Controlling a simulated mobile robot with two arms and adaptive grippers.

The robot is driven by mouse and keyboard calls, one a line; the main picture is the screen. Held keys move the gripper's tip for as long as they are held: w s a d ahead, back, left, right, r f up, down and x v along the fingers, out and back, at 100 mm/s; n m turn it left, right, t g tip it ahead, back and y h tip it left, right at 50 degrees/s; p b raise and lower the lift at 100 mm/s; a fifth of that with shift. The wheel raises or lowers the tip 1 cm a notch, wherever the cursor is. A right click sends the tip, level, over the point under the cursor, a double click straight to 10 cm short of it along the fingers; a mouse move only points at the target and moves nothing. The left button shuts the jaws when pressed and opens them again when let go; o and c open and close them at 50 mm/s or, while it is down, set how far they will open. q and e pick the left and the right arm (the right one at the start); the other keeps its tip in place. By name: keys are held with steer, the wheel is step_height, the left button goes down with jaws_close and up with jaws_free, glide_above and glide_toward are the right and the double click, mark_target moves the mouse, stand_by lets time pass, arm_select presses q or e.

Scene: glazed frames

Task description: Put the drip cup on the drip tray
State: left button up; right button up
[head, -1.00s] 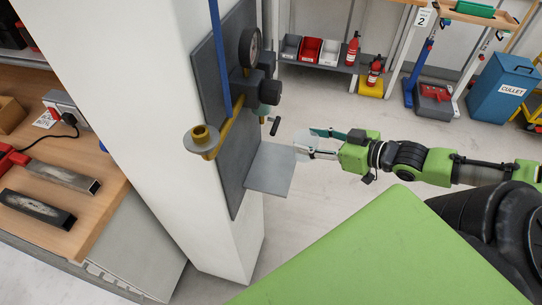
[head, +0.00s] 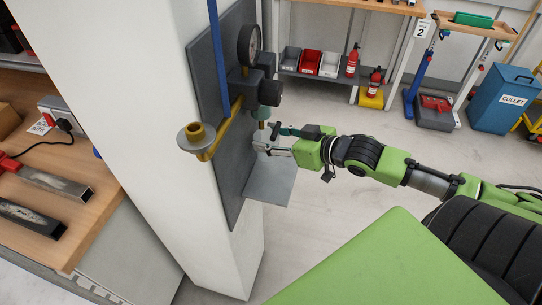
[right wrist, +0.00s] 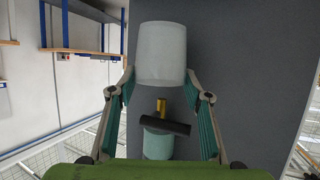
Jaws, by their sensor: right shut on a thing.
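The drip cup (right wrist: 161,54) is a pale, translucent tumbler between the fingertips of my right gripper (right wrist: 160,75) in the right wrist view. The gripper is shut on it. In the head view my right gripper (head: 272,147) is at the wall panel, above the drip tray. The cup is hard to make out there. The drip tray (head: 270,188) is a flat grey plate sticking out from the foot of the panel. Its surface looks bare. I cannot tell whether the cup touches it. My left gripper is not in view.
The grey panel (head: 228,185) on the white pillar carries a gauge (head: 249,44), dark fittings and a brass arm with a round cup-like end (head: 196,137). A workbench (head: 85,165) stands left.

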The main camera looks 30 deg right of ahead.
mark_target(275, 157)
step_height(275, 157, down, 6)
steer(key=shift+s+r, duration=0.1)
steer(key=shift+s, duration=0.05)
steer(key=shift+f+p, duration=0.25)
steer(key=shift+p, duration=0.05)
steer(key=shift+a+f, duration=0.1)
steer(key=shift+f, duration=0.1)
steer(key=o, duration=0.9)
steer(key=shift+f, duration=0.15)
steer(key=shift+r+p+v, duration=0.15)
steer(key=shift+p+v, duration=0.25)
steer(key=shift+v, duration=2.55)
steer(key=shift+r+p+v, duration=0.1)
steer(key=shift+p+v, duration=0.3)
steer(key=shift+v, duration=2.6)
